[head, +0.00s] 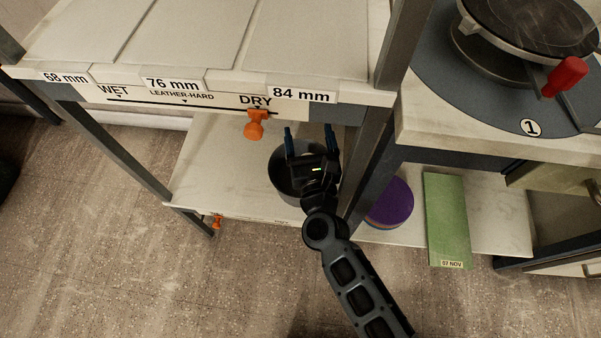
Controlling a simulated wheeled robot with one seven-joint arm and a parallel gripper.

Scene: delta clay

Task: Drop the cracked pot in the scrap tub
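My gripper (308,132) is in the middle of the head view, with its two blue-tipped fingers spread apart. I see nothing between the fingers. A round dark grey tub (281,178) stands on the lower shelf, behind and below my gripper, which covers part of it. The tub carries no readable label, so I cannot tell whether it is the scrap tub. Its inside is dark and partly hidden, and I cannot tell what it holds. No cracked pot can be made out in this view.
The upper shelf (190,35) has boards and size labels, with an orange knob (255,124) on its front. A grey post (370,165) stands right of my gripper. A wheel with a red handle (565,76) is above.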

